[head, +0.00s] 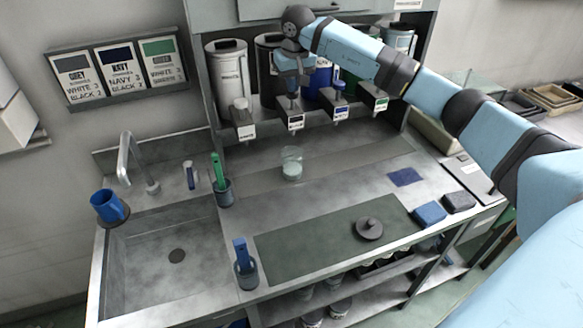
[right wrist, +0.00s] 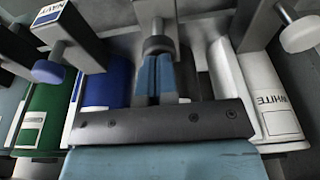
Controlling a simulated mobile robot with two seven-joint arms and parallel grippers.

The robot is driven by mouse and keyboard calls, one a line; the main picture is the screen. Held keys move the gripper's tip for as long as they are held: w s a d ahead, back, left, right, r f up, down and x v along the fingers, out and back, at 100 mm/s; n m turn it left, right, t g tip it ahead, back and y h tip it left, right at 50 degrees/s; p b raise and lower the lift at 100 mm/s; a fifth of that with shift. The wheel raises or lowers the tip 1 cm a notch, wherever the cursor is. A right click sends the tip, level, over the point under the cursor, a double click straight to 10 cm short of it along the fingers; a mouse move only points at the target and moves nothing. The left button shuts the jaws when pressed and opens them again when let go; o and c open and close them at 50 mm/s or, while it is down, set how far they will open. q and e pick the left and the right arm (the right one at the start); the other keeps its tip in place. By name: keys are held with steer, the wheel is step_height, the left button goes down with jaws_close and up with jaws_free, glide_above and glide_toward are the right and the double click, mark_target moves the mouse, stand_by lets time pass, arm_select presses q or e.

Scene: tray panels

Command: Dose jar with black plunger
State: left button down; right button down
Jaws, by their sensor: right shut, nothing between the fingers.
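The glass jar (head: 291,164) stands upright on the steel counter, below the black dispenser in the head view; it looks pale inside, but its contents are unclear. The black canister (head: 266,70) stands between the white and navy ones, with a black label (head: 296,123) on its dispenser. My right gripper (head: 292,93) points down at the black plunger, its blue fingers together and empty. In the right wrist view the fingertips (right wrist: 156,58) are at the round grey plunger knob (right wrist: 158,45); I cannot tell whether they touch. My left gripper is not in view.
The white (head: 228,75), navy (head: 322,85) and green canisters flank the black one, with plungers close by. Recipe cards (head: 117,68) hang on the left wall. A sink (head: 165,260), tools in cups, a dark mat (head: 330,240) with a round lid (head: 369,229), and sponges occupy the counter.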

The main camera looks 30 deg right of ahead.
steer(key=shift+s+f+b, duration=0.1)
steer(key=shift+f+b, duration=0.55)
steer(key=shift+f, duration=0.7)
steer(key=shift+w+p+v, duration=0.25)
steer(key=shift+p+v, duration=0.45)
steer(key=shift+v, duration=0.45)
steer(key=shift+w+p+v, duration=0.25)
steer(key=shift+p+v, duration=0.45)
steer(key=shift+v, duration=0.5)
steer(key=shift+d, duration=0.1)
steer(key=shift+w, duration=0.1)
